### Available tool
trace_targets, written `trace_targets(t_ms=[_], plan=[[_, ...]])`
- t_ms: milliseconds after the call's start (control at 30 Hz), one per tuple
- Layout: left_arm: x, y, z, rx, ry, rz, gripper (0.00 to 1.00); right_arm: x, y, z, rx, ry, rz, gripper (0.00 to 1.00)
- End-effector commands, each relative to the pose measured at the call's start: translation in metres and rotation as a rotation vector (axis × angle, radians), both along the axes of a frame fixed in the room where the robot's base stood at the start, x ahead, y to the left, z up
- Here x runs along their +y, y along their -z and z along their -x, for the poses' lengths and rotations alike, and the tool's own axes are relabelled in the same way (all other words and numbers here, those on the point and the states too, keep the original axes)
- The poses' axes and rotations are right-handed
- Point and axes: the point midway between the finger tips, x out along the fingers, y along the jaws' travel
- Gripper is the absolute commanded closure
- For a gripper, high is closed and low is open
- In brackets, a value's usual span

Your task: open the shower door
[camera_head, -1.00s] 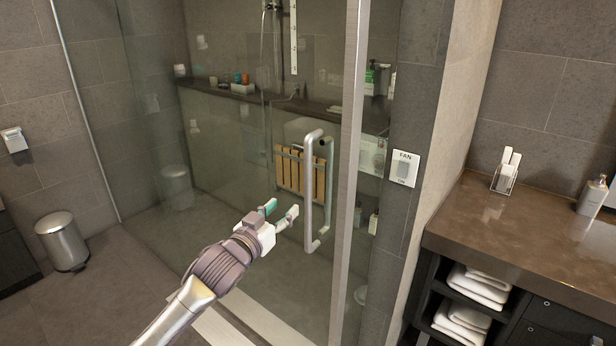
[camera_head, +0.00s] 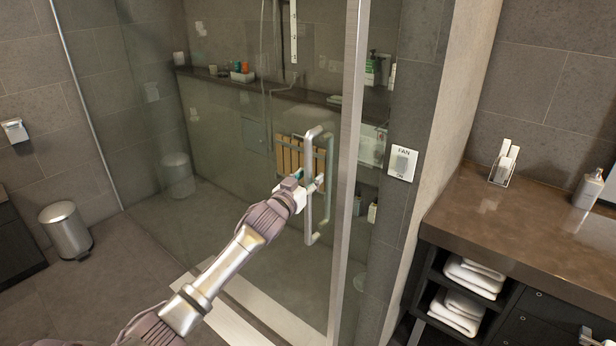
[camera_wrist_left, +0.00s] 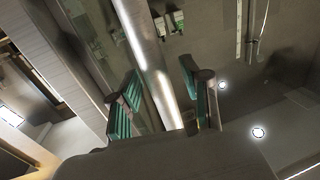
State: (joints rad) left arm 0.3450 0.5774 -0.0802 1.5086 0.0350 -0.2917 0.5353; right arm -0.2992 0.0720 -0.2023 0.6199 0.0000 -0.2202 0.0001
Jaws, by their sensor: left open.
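The glass shower door (camera_head: 235,235) appears closed, with a metal upright along its right side. Its tubular metal pull handle (camera_head: 309,155) stands upright near that edge. My left gripper (camera_head: 310,184) is at about the middle of the handle, reaching in from the lower left. In the left wrist view, the handle bar (camera_wrist_left: 146,45) runs between the two open, green-padded fingers of my left gripper (camera_wrist_left: 162,95). The fingers are on either side of the bar; I cannot tell whether either touches it.
A brown-topped vanity (camera_head: 470,225) with towels below stands at the right. A fan switch (camera_head: 402,163) is on the wall beside the door. A metal bin (camera_head: 66,230) stands on the left. The floor between bin and door is clear.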

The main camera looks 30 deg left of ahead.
Motion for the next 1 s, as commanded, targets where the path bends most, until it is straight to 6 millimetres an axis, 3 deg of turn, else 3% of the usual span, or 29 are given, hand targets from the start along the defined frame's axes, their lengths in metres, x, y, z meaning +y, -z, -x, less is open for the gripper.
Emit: trace_targets(t_ms=[233,533,1000], plan=[[-0.0001,-0.0002,-0.0005,-0.001,0.000,0.000,0.53,-0.0033,0.0001,0.0003,0.000,-0.001,0.004,0.60],[-0.0001,-0.0001,-0.0003,-0.001,0.000,0.000,1.00,-0.0087,-0.0001,0.0003,0.001,-0.001,0.011,0.60],[0.0022,-0.0001,-0.0052,-0.001,-0.001,0.000,1.00,-0.0094,0.0024,0.0001,0.000,0.000,0.011,0.60]])
